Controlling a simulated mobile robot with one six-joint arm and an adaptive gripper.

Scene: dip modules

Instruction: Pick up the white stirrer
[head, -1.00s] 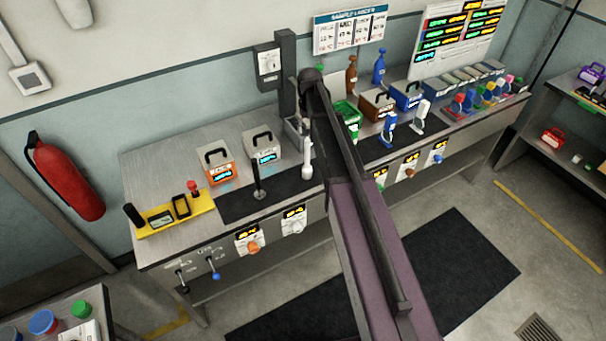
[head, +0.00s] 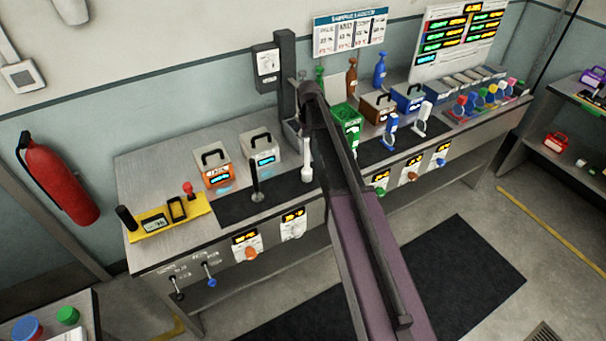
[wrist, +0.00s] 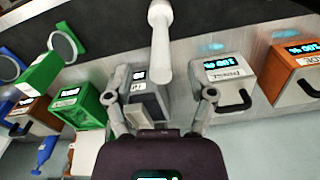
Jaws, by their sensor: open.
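The white stirrer (head: 306,160) stands upright on the dark mat at the front of the bench, just left of my arm in the head view. In the wrist view the white stirrer (wrist: 161,45) runs down from the top middle, its lower visible end reaching between my fingertips. My gripper (wrist: 160,96) is open, with one finger on each side of that end and a visible gap to both. It holds nothing. In the head view my gripper is mostly hidden by my own arm.
A black stirrer (head: 256,182) stands left of it on the mat. Behind are a white-grey module (head: 262,152), an orange module (head: 215,170) and a green module (head: 346,122). A yellow rack (head: 165,217) sits at the bench's left. The floor in front is clear.

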